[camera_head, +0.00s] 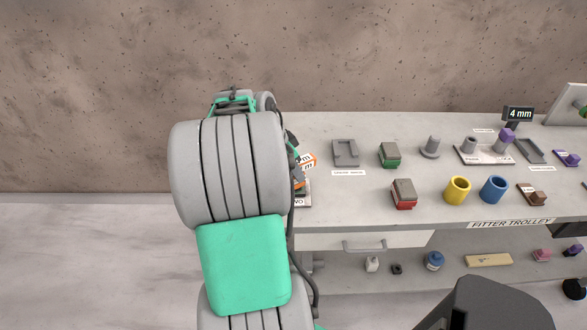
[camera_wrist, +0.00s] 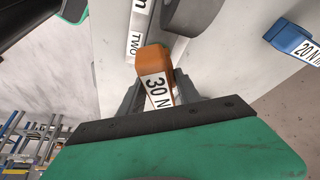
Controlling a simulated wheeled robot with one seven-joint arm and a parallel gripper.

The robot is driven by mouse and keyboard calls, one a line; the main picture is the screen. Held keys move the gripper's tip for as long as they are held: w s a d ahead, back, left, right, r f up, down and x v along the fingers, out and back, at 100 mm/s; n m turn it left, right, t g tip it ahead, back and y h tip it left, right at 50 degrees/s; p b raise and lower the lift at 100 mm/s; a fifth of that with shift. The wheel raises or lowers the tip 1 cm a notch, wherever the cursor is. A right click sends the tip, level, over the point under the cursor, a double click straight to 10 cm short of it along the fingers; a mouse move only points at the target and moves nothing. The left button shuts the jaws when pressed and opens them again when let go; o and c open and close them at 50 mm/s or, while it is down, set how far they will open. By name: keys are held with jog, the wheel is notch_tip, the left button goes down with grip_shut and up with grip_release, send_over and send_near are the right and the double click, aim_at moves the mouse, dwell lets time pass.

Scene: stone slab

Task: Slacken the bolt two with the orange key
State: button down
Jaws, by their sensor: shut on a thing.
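In the wrist view my gripper (camera_wrist: 158,92) is shut on the orange key (camera_wrist: 152,58), which carries a white "30 N" label. The key's far end is over a grey part beside the "TWO" label (camera_wrist: 133,45). Bolt two itself is not clearly visible, and I cannot tell whether the key is seated on it. In the head view my arm hides the gripper and most of this spot.
A blue key (camera_wrist: 288,36) marked "20 N" shows in the wrist view.

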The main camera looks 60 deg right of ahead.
jog(key=shift+f+b, duration=0.75)
jog(key=shift+f+n, duration=0.1)
jog(key=shift+n, duration=0.2)
jog(key=n+t, duration=0.1)
jog(key=n, duration=0.1)
jog(key=n+b, duration=0.1)
jog(key=n, duration=0.1)
jog(key=n+t+b, duration=0.1)
jog(key=n, duration=0.1)
jog(key=shift+s+t+h, duration=0.3)
jog(key=shift+h, duration=0.1)
jog(key=n+t, duration=0.1)
jog(key=n, duration=0.1)
jog(key=n+b, duration=0.1)
jog(key=n, duration=0.1)
jog(key=shift+s+n+t, duration=0.1)
jog(key=shift+n+t, duration=0.3)
jog(key=shift+n+y, duration=0.3)
jog(key=shift+n, duration=0.1)
jog(key=shift+r+p, duration=1.25)
jog(key=shift+r, duration=0.65)
jog(key=shift+r+p, duration=1.6)
jog(key=shift+r, duration=0.9)
